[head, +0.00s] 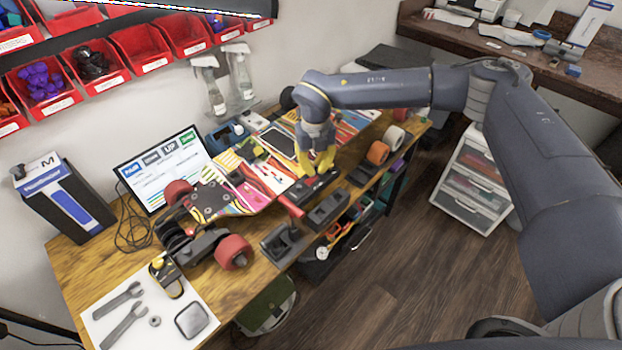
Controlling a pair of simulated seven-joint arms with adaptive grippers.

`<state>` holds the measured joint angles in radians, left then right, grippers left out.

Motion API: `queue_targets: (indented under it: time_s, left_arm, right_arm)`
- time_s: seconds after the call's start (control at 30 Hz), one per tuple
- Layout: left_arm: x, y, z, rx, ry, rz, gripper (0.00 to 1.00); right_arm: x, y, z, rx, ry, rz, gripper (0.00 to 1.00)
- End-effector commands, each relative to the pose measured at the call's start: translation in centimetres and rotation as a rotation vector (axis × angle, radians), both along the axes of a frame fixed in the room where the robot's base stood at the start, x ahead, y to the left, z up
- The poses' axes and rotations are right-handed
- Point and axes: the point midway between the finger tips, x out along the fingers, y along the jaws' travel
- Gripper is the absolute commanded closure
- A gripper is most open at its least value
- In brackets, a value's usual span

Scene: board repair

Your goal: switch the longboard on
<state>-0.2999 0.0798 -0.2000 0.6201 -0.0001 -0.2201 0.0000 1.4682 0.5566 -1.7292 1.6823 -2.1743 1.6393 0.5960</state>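The longboard (232,190) lies across the workbench, its deck covered in a bright multicolour pattern. A red wheel (233,252) shows at its near left end and an orange wheel (378,153) at its far right end. My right gripper (317,172) has yellow fingers that point down over the middle of the board, close to dark parts by its front edge. The view is too small to tell whether the fingers touch anything or how far apart they are. I cannot make out a power switch. My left gripper is not in view.
A screen (165,168) stands behind the board, near a dark box (66,200). Wrenches lie on a white mat (205,333) at the near left. Red bins (97,70) and spray bottles (240,72) are on the wall side. Black holders (283,243) line the front edge.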

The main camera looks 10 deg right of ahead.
Motion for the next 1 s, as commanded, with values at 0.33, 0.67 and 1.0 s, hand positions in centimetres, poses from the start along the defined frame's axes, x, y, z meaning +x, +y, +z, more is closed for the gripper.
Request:
queue_targets:
  time_s: [0.33,0.67,1.0]
  left_arm:
    - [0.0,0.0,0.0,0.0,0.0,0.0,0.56]
    - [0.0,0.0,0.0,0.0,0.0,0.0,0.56]
    - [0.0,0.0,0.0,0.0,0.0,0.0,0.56]
  right_arm:
    - [0.0,0.0,2.4,0.0,-0.001,0.0,1.0]
    - [0.0,0.0,3.5,0.0,-0.001,0.0,1.0]
    - [0.0,0.0,3.5,0.0,-0.001,0.0,1.0]
